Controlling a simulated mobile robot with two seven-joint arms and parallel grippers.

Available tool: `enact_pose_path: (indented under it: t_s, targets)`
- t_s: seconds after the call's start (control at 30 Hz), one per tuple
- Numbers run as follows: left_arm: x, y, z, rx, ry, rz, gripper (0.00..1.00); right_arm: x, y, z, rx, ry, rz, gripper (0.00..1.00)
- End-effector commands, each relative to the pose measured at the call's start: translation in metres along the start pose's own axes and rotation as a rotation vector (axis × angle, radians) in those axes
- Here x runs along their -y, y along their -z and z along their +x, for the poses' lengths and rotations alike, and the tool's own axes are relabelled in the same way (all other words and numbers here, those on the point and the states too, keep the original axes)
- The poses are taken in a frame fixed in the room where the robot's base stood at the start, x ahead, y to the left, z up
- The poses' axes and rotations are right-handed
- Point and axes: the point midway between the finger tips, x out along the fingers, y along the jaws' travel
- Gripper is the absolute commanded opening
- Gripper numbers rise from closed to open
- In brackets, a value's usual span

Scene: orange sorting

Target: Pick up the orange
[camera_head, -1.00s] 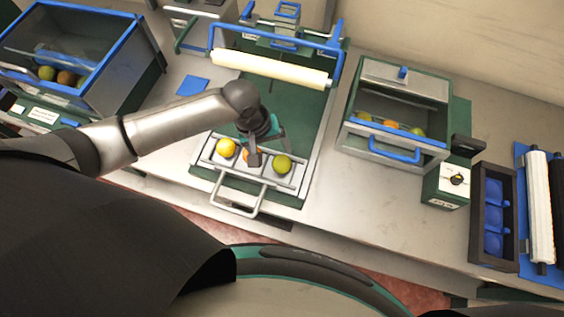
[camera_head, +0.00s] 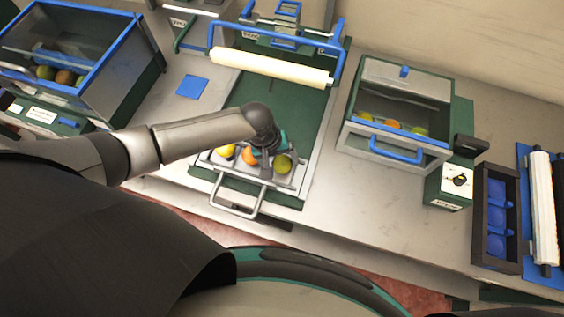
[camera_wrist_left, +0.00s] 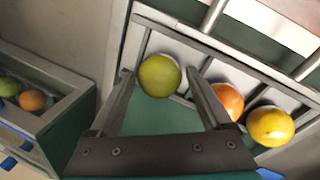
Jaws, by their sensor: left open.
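A tray with a silver handle holds three fruits in a row in the head view: a yellow fruit (camera_head: 227,151), an orange (camera_head: 250,157) in the middle and a green fruit (camera_head: 283,164). My left gripper (camera_head: 268,165) is over the tray between the orange and the green fruit. In the left wrist view my open left gripper (camera_wrist_left: 159,75) has the green fruit (camera_wrist_left: 159,75) framed between its fingertips; contact cannot be told. The orange (camera_wrist_left: 229,100) is just outside the right finger, partly hidden by it, with the yellow fruit (camera_wrist_left: 270,126) beyond. My right gripper is not in view.
A glass-fronted bin (camera_head: 350,135) with fruit stands right of the tray, and a larger blue-rimmed bin (camera_head: 135,50) at the left. A cream roller (camera_head: 270,68) lies behind the tray. A blue square (camera_head: 192,87) lies on the clear counter.

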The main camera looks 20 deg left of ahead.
Motion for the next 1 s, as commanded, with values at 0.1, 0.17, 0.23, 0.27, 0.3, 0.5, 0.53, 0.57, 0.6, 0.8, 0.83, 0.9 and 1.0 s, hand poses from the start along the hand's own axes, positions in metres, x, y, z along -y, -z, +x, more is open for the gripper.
enact_pose_path:
  t_s: [0.1, 0.17, 0.23, 0.27, 0.3, 0.5, 0.53, 0.57, 0.6, 0.8, 0.83, 0.9, 1.0]
  targets:
    - [-0.0002, -0.0001, -0.0003, 0.0, 0.0, 0.0, 0.76, 0.0005, 0.0004, -0.0001, -0.001, 0.001, 0.0, 0.47]
    - [-0.0002, -0.0001, -0.0003, 0.0, 0.0, 0.0, 0.69, 0.0005, 0.0005, -0.0001, -0.001, 0.001, 0.0, 0.47]
    - [-0.0001, -0.0002, -0.0004, 0.0, 0.0, 0.0, 0.61, 0.0005, 0.0005, -0.0001, -0.001, 0.001, 0.0, 0.47]
    - [-0.0001, -0.0002, -0.0004, 0.001, 0.0, 0.0, 0.58, 0.0005, 0.0005, -0.0001, -0.001, 0.001, 0.0, 0.47]
    - [-0.0001, -0.0002, -0.0004, 0.001, 0.0, 0.0, 0.53, 0.0005, 0.0004, -0.0001, -0.001, 0.001, 0.0, 0.47]
    - [0.0, -0.0002, -0.0004, 0.001, 0.0, 0.0, 0.31, 0.0005, 0.0004, 0.0, -0.001, 0.001, 0.0, 0.47]
    - [0.0, -0.0002, -0.0004, 0.001, 0.0, 0.0, 0.27, 0.0005, 0.0004, 0.0, 0.0, 0.001, 0.0, 0.47]
    - [0.0, -0.0003, -0.0004, 0.001, 0.0, 0.0, 0.24, 0.0005, 0.0004, 0.0, 0.0, 0.001, 0.0, 0.47]
    - [0.0, -0.0003, -0.0004, 0.001, 0.0, 0.0, 0.19, 0.0005, 0.0004, 0.0, 0.0, 0.001, 0.0, 0.47]
    - [-0.0002, -0.0001, -0.0006, 0.0, -0.001, 0.0, 0.08, 0.0004, 0.0002, 0.0, 0.0, 0.001, 0.0, 0.47]
    - [-0.0002, -0.0001, -0.0006, 0.0, -0.001, 0.0, 0.08, 0.0004, 0.0002, 0.0, 0.0, 0.0, 0.0, 0.47]
    - [-0.0002, -0.0001, -0.0007, 0.0, 0.0, 0.0, 0.08, 0.0004, 0.0002, -0.0001, 0.0, 0.0, 0.0, 0.47]
    - [-0.0007, 0.0, -0.0024, 0.0, -0.001, 0.0, 0.08, 0.0003, 0.0001, -0.0006, 0.0, 0.0, 0.0, 0.47]
